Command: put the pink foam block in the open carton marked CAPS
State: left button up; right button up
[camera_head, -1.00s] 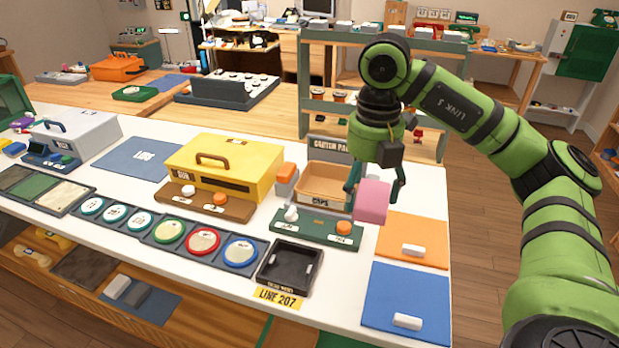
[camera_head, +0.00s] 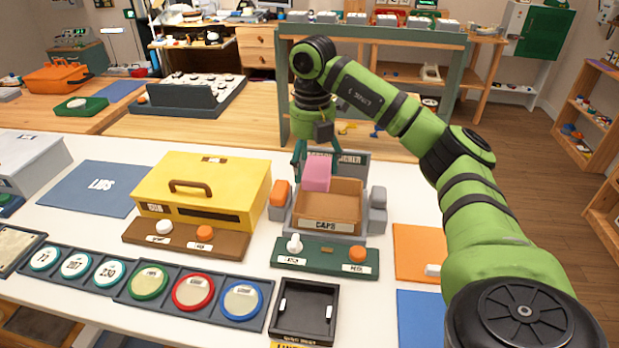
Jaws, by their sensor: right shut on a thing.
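The pink foam block (camera_head: 317,173) is in my right gripper (camera_head: 315,164), which is shut on it. The block hangs over the back left part of the open carton marked CAPS (camera_head: 325,225). The brown carton stands open in a grey holder, its label facing the front. The block hides part of the carton's back rim, and I cannot tell whether its lower edge is above or below that rim. My left gripper is not in view.
An orange block (camera_head: 280,193) sits left of the carton and grey blocks (camera_head: 378,205) right of it. A green switch panel (camera_head: 325,258) lies in front, with a black tray (camera_head: 305,308) nearer. A yellow box (camera_head: 204,190) stands to the left.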

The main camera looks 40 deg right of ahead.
aim_at(309, 176)
jog(key=shift+w+d+f, duration=0.25)
jog(key=shift+w+f, duration=0.1)
jog(key=shift+w, duration=0.1)
jog(key=shift+w+d+f, duration=0.25)
jog(key=shift+w+f, duration=0.05)
jog(key=shift+w, duration=0.15)
notch_tip(309, 176, down, 3)
jog(key=shift+f+p, duration=0.2)
jog(key=shift+p, duration=0.3)
jog(key=shift+f, duration=0.8)
jog(key=o, duration=0.9)
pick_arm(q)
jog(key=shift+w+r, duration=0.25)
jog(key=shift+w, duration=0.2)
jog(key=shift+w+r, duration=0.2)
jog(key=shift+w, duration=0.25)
